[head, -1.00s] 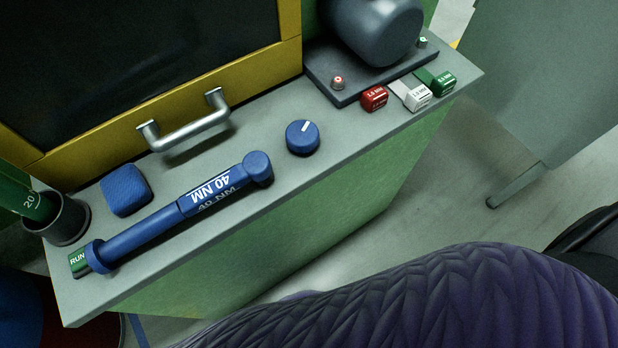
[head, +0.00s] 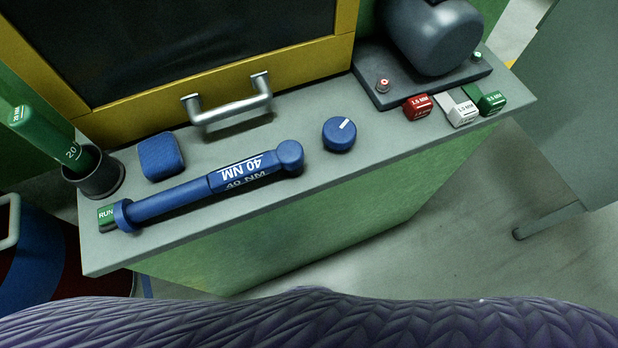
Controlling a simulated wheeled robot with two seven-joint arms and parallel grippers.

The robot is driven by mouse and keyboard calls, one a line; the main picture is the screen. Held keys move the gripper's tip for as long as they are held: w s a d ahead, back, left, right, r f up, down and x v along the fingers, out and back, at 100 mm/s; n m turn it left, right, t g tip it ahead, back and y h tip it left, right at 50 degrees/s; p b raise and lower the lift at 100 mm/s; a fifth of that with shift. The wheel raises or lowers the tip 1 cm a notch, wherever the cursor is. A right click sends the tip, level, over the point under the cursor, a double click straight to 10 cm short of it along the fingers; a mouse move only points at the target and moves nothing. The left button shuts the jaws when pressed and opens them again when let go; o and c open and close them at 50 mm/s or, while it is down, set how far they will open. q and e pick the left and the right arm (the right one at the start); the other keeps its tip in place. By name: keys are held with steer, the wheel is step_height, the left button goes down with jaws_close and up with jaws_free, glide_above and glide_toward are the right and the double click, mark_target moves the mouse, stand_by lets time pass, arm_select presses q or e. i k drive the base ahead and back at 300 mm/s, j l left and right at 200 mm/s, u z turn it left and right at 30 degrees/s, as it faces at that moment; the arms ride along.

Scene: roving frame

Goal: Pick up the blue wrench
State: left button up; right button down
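The blue wrench (head: 206,187) lies on the grey top of the green cabinet (head: 240,206), along its front edge. It is a long blue bar with "40 NM" in white on its wider part and a round head at its right end. A collar rings its left end, beside a green block marked "RUN" (head: 106,217). Neither of my grippers shows in the head view.
Behind the wrench are a blue block (head: 161,155) and a metal handle (head: 228,108). A blue knob (head: 339,134) sits to its right. A dark cup (head: 97,181) holds a green tool (head: 50,138) at left. Red (head: 418,107), white and green blocks are at right.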

mark_target(129, 215)
steer(key=u, duration=0.85)
